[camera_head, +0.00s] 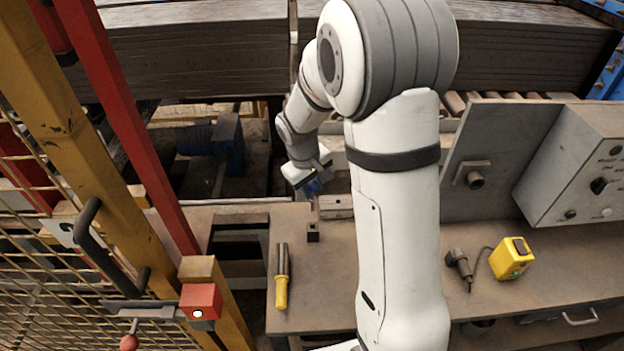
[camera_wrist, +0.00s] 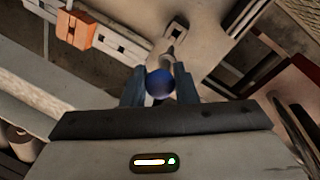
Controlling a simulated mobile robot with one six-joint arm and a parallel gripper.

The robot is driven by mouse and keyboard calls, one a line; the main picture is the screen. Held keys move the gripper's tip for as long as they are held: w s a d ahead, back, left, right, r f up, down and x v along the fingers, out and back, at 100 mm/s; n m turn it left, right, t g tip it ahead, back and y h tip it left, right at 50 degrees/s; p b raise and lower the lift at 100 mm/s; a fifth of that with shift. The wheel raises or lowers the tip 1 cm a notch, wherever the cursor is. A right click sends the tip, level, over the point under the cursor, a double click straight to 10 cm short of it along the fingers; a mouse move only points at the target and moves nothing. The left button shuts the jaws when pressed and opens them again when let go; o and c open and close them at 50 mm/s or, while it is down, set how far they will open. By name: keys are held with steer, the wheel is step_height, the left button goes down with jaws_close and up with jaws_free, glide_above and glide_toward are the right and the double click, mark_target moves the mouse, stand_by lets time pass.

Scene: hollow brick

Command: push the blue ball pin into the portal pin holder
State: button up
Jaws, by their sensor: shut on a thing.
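My gripper (camera_wrist: 160,88) is shut on the blue ball pin (camera_wrist: 160,82). Its round blue head sits between the two fingers in the wrist view. A grey shaft seems to run from the ball toward a small pale bracket with a dark slot (camera_wrist: 176,32). I cannot tell whether this bracket is the portal pin holder, or whether the shaft touches it. In the head view my gripper (camera_head: 309,182) is over the far left part of the bench, with a bit of blue at its tip. The pin's far end is not clear.
A small dark block (camera_head: 313,232) and a yellow-handled tool (camera_head: 282,277) lie on the bench (camera_head: 335,275). A yellow box (camera_head: 512,258) lies to the right, near a grey control box (camera_head: 590,175). A yellow and red frame with mesh (camera_head: 80,150) stands left.

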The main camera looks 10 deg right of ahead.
mark_target(313, 199)
steer(key=shift+s+f+b, duration=0.1)
steer(key=shift+f+b, duration=1.65)
steer(key=shift+f, duration=0.9)
steer(key=shift+d+f+b, duration=0.1)
steer(key=shift+f+b, duration=2.55)
steer(key=shift+f, duration=0.4)
steer(key=o, duration=1)
steer(key=shift+o, duration=0.2)
steer(key=shift+r, duration=0.1)
step_height(313, 199, up, 8)
steer(key=a, duration=0.1)
steer(key=shift+s+a+f, duration=0.2)
steer(key=shift+s+f, duration=0.05)
steer(key=shift+s, duration=0.05)
steer(key=s+r+m+t+y, duration=0.1)
steer(key=s+r, duration=0.3)
steer(key=s, duration=0.6)
steer(key=s+d+r+m+t+y, duration=0.1)
steer(key=s+r+m, duration=0.2)
steer(key=s, duration=0.8)
steer(key=shift+d+r, duration=0.2)
steer(key=shift+r, duration=0.7)
